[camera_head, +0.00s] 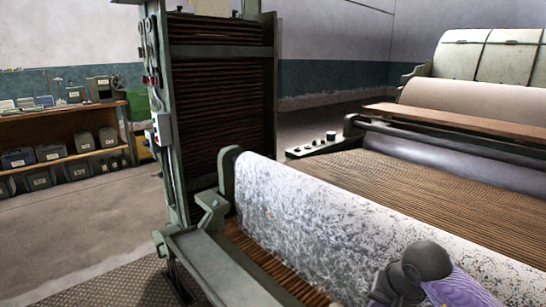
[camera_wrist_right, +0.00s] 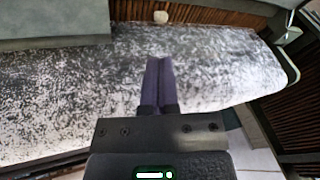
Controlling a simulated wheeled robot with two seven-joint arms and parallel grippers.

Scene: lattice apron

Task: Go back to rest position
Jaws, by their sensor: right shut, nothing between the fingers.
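My right gripper (camera_wrist_right: 159,62) shows in the right wrist view with its two dark fingers together and nothing between them. It is over the speckled white and grey roller (camera_wrist_right: 225,65); whether the fingertips touch it I cannot tell. In the head view the same roller (camera_head: 300,215) runs from the middle to the lower right, and part of my right arm is in front of it at the bottom right. The right fingers cannot be made out there. My left gripper is not in view.
A brown slatted apron (camera_head: 400,183) lies behind the roller, and a tall slatted frame (camera_head: 222,90) stands to the left. A small whitish round thing (camera_wrist_right: 161,17) is by the slats. A shelf (camera_head: 65,158) with boxes stands far left. The floor (camera_head: 75,225) before it is clear.

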